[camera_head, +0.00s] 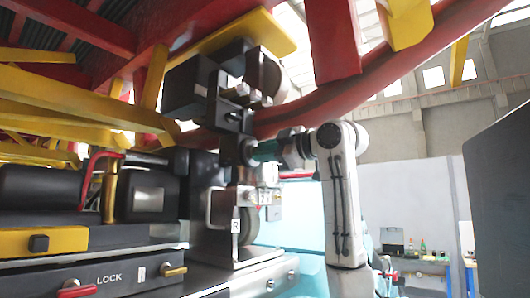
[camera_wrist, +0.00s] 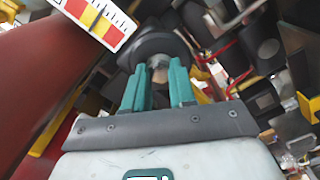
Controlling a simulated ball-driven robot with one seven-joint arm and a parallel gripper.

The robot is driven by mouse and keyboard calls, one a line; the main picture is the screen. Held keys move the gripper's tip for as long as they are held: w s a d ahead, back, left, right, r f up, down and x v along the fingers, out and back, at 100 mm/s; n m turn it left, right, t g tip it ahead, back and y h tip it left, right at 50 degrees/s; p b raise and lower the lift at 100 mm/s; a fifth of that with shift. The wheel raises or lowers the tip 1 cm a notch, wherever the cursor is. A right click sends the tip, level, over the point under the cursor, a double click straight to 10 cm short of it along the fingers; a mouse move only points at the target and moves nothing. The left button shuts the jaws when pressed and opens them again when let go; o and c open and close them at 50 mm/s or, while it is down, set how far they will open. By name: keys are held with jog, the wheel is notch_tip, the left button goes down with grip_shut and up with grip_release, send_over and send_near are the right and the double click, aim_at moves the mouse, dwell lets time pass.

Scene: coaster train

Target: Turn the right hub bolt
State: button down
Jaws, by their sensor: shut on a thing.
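The right hub bolt (camera_wrist: 159,73) is a small brownish metal head at the centre of a dark round hub (camera_wrist: 153,45) in the wrist view. My gripper (camera_wrist: 160,84) has teal fingers on both sides of the bolt and is shut on it. In the head view my gripper (camera_head: 262,152) reaches in from the right to the black hub (camera_head: 235,148), below the black wheel carrier (camera_head: 195,88). The bolt itself is hidden there by the fingers and hub. A white tag marked R (camera_head: 236,226) hangs below the hub.
A red curved track tube (camera_head: 400,80) and yellow beams (camera_head: 75,112) run overhead. A red, yellow and white scale plate (camera_wrist: 98,20) is near the hub.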

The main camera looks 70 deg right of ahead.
jog(key=m, duration=0.5)
jog(key=shift+f, duration=0.25)
dwell(0.5)
jog(key=c, duration=0.9)
grip_release()
jog(key=shift+r, duration=0.1)
jog(key=b+v, duration=0.3)
jog(key=v, duration=0.8)
jog(key=shift+a+b, duration=0.1)
jog(key=shift+b, duration=0.3)
